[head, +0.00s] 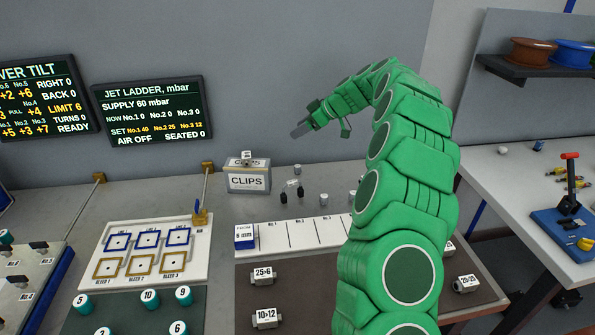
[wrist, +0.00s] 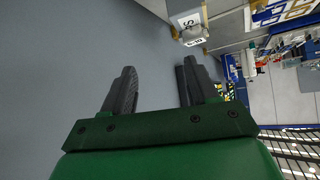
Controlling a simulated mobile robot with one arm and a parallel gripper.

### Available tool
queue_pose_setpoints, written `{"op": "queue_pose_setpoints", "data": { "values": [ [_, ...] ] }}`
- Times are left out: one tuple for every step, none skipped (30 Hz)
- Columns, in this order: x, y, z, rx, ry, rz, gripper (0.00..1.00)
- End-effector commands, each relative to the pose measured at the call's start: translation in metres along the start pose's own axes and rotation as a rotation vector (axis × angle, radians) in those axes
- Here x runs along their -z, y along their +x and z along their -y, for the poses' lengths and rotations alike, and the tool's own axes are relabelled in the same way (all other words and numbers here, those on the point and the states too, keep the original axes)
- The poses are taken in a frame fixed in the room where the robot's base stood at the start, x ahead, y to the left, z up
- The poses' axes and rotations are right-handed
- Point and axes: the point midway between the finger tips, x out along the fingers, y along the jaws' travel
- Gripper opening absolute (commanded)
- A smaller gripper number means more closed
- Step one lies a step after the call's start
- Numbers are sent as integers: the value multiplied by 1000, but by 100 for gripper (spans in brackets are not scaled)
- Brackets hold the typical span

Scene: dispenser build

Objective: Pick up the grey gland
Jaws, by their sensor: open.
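Small grey fittings stand on the bench near the clips box: one grey piece (head: 297,169) at the back by the wall, another grey piece (head: 324,199) in front of it to the right. I cannot tell for sure which is the grey gland. A pair of dark-ended pieces (head: 292,191) lies between them and the box. My gripper (head: 300,131) is raised above the bench in front of the wall, apart from these pieces. In the wrist view my gripper (wrist: 158,88) shows its two dark fingers apart with nothing between them.
The clips box (head: 247,180) stands left of the small pieces and shows in the wrist view (wrist: 190,22). A white numbered strip (head: 300,232) lies in front. Labelled blocks (head: 264,276) sit on a dark mat. My green arm hides part of the bench's right side.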

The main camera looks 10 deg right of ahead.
Motion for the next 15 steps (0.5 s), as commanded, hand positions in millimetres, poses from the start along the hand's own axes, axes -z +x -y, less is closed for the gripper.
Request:
{"op": "queue_pose_setpoints", "data": {
  "values": [
    [-1, -8, -9, -13, 12, -32, 59],
    [-1, -12, -13, -19, 15, -49, 59],
    [-1, -17, -19, -27, 20, -72, 59],
    [-1, -21, -22, -32, 23, -86, 59],
    [-2, -24, -26, -38, 27, -100, 59],
    [-2, -29, -30, -44, 31, -117, 59],
    [-2, -32, -32, -49, 33, -128, 59],
    [-3, -34, -35, -53, 36, -139, 59],
    [-3, -38, -38, -59, 38, -153, 59],
    [-3, -41, -40, -63, 39, -163, 59],
    [-4, -44, -42, -67, 41, -172, 59],
    [-4, -48, -46, -74, 44, -185, 59],
    [-5, -50, -48, -79, 45, -194, 59],
    [-5, -53, -50, -83, 47, -203, 59],
    [-6, -57, -53, -89, 49, -214, 59]
  ]
}}
